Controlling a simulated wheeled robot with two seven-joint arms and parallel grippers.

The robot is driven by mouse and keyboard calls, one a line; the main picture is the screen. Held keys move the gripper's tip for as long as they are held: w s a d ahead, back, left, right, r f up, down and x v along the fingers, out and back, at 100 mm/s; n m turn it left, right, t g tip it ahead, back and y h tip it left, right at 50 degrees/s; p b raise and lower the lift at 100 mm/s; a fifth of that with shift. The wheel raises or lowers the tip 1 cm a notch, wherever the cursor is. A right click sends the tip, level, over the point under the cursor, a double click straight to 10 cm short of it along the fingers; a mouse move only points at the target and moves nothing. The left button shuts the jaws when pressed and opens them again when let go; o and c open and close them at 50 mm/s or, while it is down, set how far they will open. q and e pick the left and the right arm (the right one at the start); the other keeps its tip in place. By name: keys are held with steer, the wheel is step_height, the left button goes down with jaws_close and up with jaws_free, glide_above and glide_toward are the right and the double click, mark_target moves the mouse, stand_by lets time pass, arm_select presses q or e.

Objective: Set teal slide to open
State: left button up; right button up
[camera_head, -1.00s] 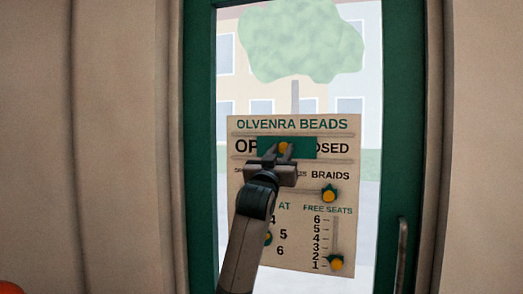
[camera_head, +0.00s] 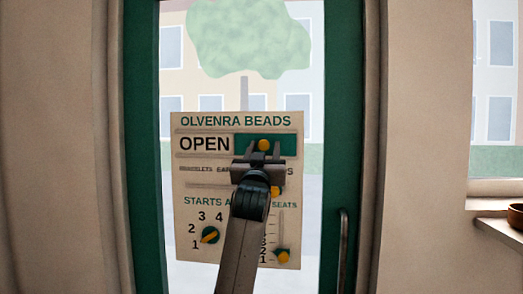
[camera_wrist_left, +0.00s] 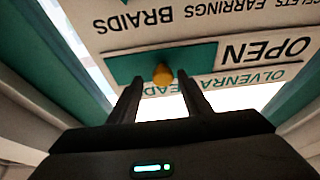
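The teal slide (camera_head: 285,145) sits at the right part of its track on the sign board, with the word OPEN uncovered to its left. Its orange knob (camera_head: 263,145) is at the middle of the slide. In the left wrist view the teal slide (camera_wrist_left: 125,67) and knob (camera_wrist_left: 162,73) appear upside down. My left gripper (camera_head: 263,152) is at the knob, one finger on each side. The left wrist view shows gaps between the knob and both fingers (camera_wrist_left: 158,88), so it is open. My right gripper is out of view.
The sign board (camera_head: 188,254) hangs on a glass door with a green frame (camera_head: 342,120). Below are a horizontal slider partly hidden by my gripper, a round dial (camera_head: 210,235) and a vertical seats slider (camera_head: 282,255). A door handle (camera_head: 342,250) stands at the lower right.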

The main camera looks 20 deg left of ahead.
arm_select(q)
steer(key=shift+d, duration=0.1)
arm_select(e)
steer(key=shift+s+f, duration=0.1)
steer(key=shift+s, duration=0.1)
arm_select(q)
steer(key=shift+s+f, duration=0.2)
steer(key=shift+s, duration=0.2)
steer(key=shift+s+f+b, duration=0.2)
steer(key=shift+s+b, duration=0.1)
steer(key=shift+b, duration=0.05)
steer(key=b+v, duration=0.3)
steer(key=v, duration=1.2)
steer(key=shift+s+d, duration=0.3)
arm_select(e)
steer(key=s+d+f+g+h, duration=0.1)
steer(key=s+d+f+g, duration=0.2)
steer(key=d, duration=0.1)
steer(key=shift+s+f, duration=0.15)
arm_select(q)
steer(key=shift+f, duration=0.1)
